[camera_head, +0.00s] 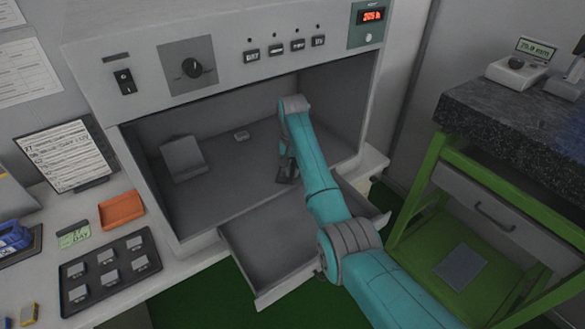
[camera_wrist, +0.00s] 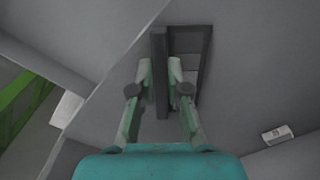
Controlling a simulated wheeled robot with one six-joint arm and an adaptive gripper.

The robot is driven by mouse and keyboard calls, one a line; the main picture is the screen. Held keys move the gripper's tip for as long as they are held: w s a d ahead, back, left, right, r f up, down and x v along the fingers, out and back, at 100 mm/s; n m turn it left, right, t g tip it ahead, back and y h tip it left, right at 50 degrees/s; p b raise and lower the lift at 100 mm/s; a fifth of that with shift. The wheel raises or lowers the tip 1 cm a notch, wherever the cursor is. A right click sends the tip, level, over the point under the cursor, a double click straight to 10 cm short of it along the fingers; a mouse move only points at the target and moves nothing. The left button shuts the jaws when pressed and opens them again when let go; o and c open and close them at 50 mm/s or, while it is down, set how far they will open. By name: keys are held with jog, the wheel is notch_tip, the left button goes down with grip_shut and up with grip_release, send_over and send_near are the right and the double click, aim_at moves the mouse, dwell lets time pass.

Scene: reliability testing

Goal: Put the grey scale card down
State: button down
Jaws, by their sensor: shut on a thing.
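My gripper (camera_wrist: 160,82) is shut on a thin dark-grey upright piece, which I take to be the grey scale card (camera_wrist: 159,60). It shows nearly edge-on between the two fingertips. In the head view my gripper (camera_head: 287,166) points down inside the open grey cabinet, at the right of its opening. The card is hard to make out there against the dark fingers. Just right of the card in the wrist view is a dark-rimmed rectangular shape (camera_wrist: 190,57); I cannot tell whether the card touches it.
The grey cabinet (camera_head: 225,62) has a tilted grey block (camera_head: 183,157) and a small pale piece (camera_head: 242,135) inside. An open drawer (camera_head: 272,243) juts out below. An orange tray (camera_head: 121,210) and a dark sample tray (camera_head: 109,270) lie left. The cabinet floor's middle is clear.

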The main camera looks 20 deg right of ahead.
jog(key=shift+f, duration=0.1)
jog(key=c, duration=1.1)
grip_release()
jog(key=shift+o, duration=0.2)
